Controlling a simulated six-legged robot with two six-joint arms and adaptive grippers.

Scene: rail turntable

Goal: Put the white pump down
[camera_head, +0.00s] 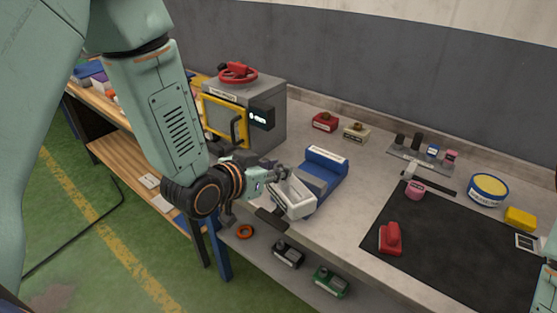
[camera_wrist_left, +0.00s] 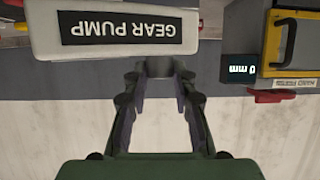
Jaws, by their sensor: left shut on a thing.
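The white pump (camera_head: 293,199) is at the front edge of the grey counter, close beside a blue block (camera_head: 322,170) with a white label. My left gripper (camera_head: 277,177) is shut on it. In the left wrist view the white pump (camera_wrist_left: 120,12) shows its "GEAR PUMP" label upside down, and my left gripper (camera_wrist_left: 160,75) has its fingertips on a grey stub of the pump. I cannot tell whether the pump's underside touches anything. My right gripper is not in view.
A grey press (camera_head: 265,105) with a yellow-framed door stands left of the blue block. A black mat (camera_head: 440,245) carries a red part (camera_head: 390,238). Below, a shelf holds a black unit (camera_head: 288,252) and a green unit (camera_head: 331,281). Bare counter lies between block and mat.

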